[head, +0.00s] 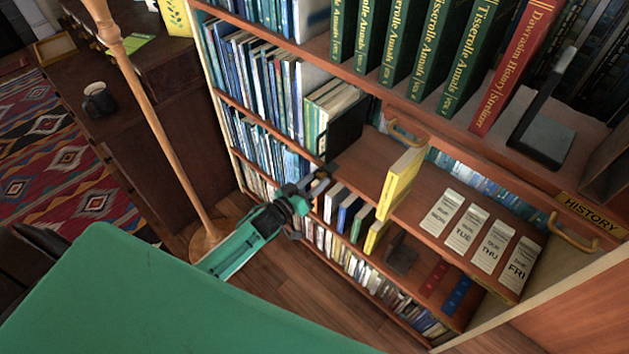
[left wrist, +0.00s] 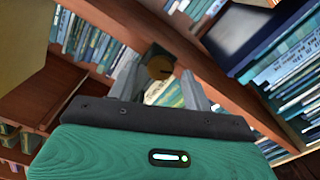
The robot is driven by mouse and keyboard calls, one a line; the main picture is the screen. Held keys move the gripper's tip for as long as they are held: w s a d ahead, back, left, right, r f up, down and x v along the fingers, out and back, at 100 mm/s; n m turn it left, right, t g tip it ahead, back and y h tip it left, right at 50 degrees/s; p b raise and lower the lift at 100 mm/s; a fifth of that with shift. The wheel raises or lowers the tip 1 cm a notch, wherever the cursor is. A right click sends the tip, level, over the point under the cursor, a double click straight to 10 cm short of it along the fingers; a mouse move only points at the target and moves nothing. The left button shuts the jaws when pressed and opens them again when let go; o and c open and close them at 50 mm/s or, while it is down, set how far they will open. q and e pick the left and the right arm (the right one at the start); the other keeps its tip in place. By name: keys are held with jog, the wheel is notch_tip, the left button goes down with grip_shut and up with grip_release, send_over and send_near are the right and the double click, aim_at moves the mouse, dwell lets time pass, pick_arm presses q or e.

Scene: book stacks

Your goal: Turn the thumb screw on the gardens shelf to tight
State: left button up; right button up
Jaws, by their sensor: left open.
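A round brass thumb screw (left wrist: 160,67) on a small dark mount shows in the left wrist view, at the front of a wooden shelf upright. My left gripper (left wrist: 161,82) is open. Its two grey fingers appear on either side of the screw, and I cannot tell whether they touch it. In the head view the left gripper (head: 316,183) is at the bookcase front, beside a shelf edge just below a dark bookend (head: 343,130). The screw is not clear there. No gardens label is readable. My right gripper is not in view.
A yellow book (head: 400,181) stands on the middle shelf, near several day cards (head: 467,228). A HISTORY label (head: 592,214) is at right. A wooden pole (head: 160,120) stands left of the gripper. A dark mug (head: 99,100) is on the desk.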

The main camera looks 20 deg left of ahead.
pick_arm(q)
jog(key=shift+w+d, duration=0.1)
jog(key=shift+w, duration=0.15)
jog(key=c, duration=0.9)
